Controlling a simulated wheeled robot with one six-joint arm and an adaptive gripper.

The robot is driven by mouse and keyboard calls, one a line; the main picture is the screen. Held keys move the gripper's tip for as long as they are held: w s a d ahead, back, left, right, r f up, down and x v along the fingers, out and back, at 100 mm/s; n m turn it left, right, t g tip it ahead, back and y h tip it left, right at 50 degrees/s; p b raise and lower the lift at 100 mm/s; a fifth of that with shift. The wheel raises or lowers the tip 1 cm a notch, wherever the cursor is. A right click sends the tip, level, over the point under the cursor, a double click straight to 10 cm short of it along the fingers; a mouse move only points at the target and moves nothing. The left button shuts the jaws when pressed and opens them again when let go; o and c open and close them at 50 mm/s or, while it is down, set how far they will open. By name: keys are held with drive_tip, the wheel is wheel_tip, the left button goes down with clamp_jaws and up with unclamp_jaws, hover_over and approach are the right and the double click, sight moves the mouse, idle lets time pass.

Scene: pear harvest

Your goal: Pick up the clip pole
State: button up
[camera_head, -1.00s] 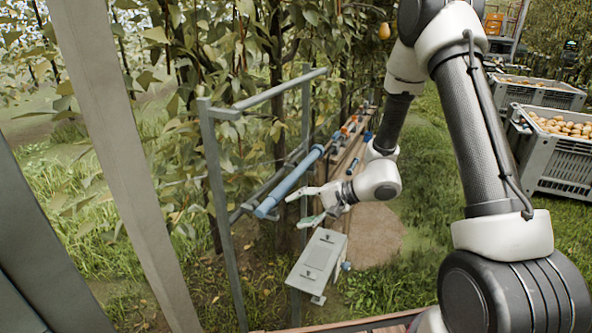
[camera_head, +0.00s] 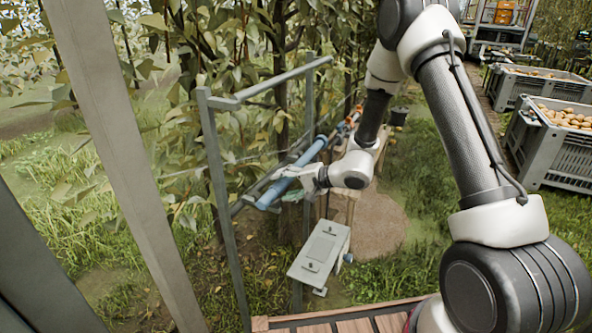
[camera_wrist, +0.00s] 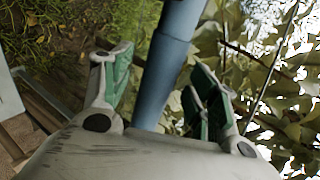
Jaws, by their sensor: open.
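The clip pole (camera_head: 275,193) is a long blue tube with orange parts towards its far end. It lies slanting along a grey metal rack (camera_head: 217,170) in the head view. My gripper (camera_head: 302,177) is at the near part of the pole, with its fingers open. In the wrist view the pole (camera_wrist: 168,68) runs between the two green-padded fingers of my gripper (camera_wrist: 158,88), with a gap visible on the left side. Whether the right finger touches the pole is unclear. The pole's far end is partly hidden by my arm in the head view.
Dense leafy branches (camera_head: 240,125) hang behind and around the rack. Grey crates of pears (camera_head: 562,137) stand at the right, with grass between. A wooden deck edge (camera_head: 345,319) lies at the front.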

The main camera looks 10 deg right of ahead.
drive_tip(key=shift+w+a+f, duration=0.3)
drive_tip(key=shift+a, duration=0.2)
drive_tip(key=c, duration=1.2)
drive_tip(key=shift+r, duration=0.1)
wheel_tip(320, 180, up, 9)
drive_tip(key=shift+f, duration=0.15)
drive_tip(key=shift+w+d+r, duration=0.1)
drive_tip(key=shift+r, duration=0.2)
drive_tip(key=shift+d+m+t+h, duration=0.3)
drive_tip(key=shift+d+m+t, duration=0.15)
drive_tip(key=shift+m+t, duration=0.05)
drive_tip(key=d+r+m+t+h, duration=0.2)
drive_tip(key=d+r+m+h, duration=0.1)
drive_tip(key=d, duration=0.8)
drive_tip(key=d+r+m+t+h, duration=0.2)
drive_tip(key=d+r+m+h, duration=0.1)
drive_tip(key=d, duration=0.8)
drive_tip(key=shift+w+d+m, duration=0.25)
drive_tip(key=shift+d+m, duration=0.05)
drive_tip(key=shift+m, duration=0.2)
